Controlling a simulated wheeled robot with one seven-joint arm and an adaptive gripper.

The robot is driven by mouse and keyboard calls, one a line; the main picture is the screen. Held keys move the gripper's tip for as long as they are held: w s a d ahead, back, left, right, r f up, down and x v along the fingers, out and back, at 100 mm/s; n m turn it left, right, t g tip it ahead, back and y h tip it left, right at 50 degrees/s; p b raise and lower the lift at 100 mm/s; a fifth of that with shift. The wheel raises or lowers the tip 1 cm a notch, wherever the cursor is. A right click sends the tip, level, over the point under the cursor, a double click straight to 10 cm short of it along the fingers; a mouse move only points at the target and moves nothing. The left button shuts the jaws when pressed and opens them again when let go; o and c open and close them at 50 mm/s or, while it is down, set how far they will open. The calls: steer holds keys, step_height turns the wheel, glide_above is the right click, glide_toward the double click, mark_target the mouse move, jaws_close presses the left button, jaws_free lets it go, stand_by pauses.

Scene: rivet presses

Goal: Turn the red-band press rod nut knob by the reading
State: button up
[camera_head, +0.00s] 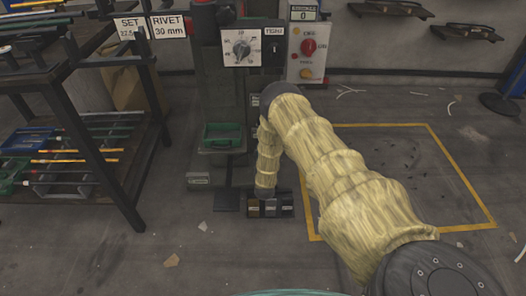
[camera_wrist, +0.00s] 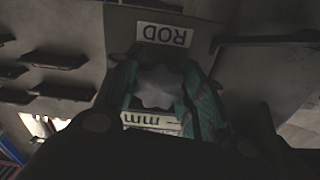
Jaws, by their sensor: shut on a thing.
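In the wrist view a pale grey lobed knob (camera_wrist: 158,86) sits between the two teal-padded fingers of my gripper (camera_wrist: 158,98). The pads touch it on both sides, so my gripper is shut on it. A white label reading ROD (camera_wrist: 165,35) shows upside down beyond the knob. Part of another white label, with "mm" (camera_wrist: 150,121), shows behind the fingers. My gripper and the knob cannot be made out there. No reading by the knob is legible.
A sign reads SET with partly blurred digits (camera_head: 129,28); another reads RIVET 30 mm (camera_head: 168,26). A rod rack (camera_head: 75,110) stands left. Yellow-framed floor (camera_head: 400,160) lies right.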

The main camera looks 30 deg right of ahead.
steer(key=shift+a+f, duration=0.1)
steer(key=o, duration=0.7)
steer(key=shift+o, duration=0.2)
steer(key=shift+s, duration=0.1)
steer(key=v, duration=0.7)
steer(key=shift+s+a, duration=0.1)
steer(key=shift+s, duration=0.05)
